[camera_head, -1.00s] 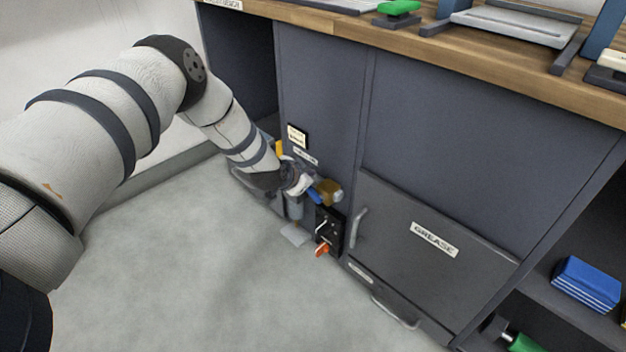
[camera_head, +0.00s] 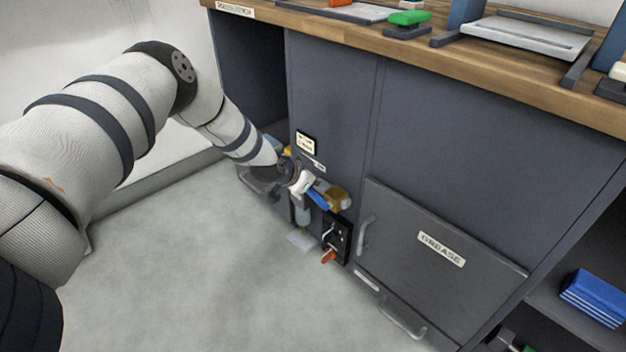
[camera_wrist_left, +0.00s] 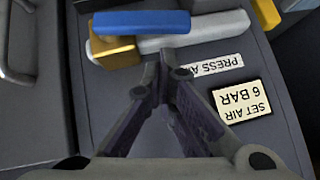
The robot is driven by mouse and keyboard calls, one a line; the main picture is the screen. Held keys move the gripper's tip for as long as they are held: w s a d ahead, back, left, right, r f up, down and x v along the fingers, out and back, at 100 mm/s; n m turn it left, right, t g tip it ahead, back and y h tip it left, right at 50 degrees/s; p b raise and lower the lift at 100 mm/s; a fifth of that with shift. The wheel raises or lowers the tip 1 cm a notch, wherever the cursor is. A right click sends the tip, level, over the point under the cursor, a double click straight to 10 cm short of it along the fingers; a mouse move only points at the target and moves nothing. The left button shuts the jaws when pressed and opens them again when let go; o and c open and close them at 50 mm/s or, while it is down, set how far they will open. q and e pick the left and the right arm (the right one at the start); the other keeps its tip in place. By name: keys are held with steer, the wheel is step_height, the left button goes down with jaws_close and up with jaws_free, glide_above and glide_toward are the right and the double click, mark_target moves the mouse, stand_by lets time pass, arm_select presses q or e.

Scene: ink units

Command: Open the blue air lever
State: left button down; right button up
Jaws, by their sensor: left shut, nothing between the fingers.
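The blue air lever (camera_head: 318,198) is on the cabinet front, beside a brass valve body (camera_head: 339,198). In the left wrist view the blue lever (camera_wrist_left: 140,21) lies nearly along a grey-white pipe (camera_wrist_left: 205,30), with the brass body (camera_wrist_left: 115,50) at its left end. My left gripper (camera_wrist_left: 163,66) is shut and empty. Its fingertips overlap the pipe's lower edge in that view, a little below the lever; I cannot tell whether they touch anything. In the head view my left gripper (camera_head: 300,183) is next to the lever and partly hides the pipe. My right gripper is out of view.
A "SET AIR 6 BAR" label (camera_wrist_left: 242,101) is on the panel. A black switch box (camera_head: 336,238) with an orange-red lever (camera_head: 328,257) is below the valve. The grease door (camera_head: 438,262) with its handle is to the right. The floor (camera_head: 190,270) in front is clear.

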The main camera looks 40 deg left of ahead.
mark_target(316, 196)
arm_select(q)
steer(key=w+r+p+v, duration=0.2)
steer(key=p+v, duration=0.5)
steer(key=v, duration=0.5)
steer(key=shift+s+d+r+p, duration=0.2)
steer(key=shift+s+d+p, duration=0.15)
steer(key=shift+d+p, duration=0.1)
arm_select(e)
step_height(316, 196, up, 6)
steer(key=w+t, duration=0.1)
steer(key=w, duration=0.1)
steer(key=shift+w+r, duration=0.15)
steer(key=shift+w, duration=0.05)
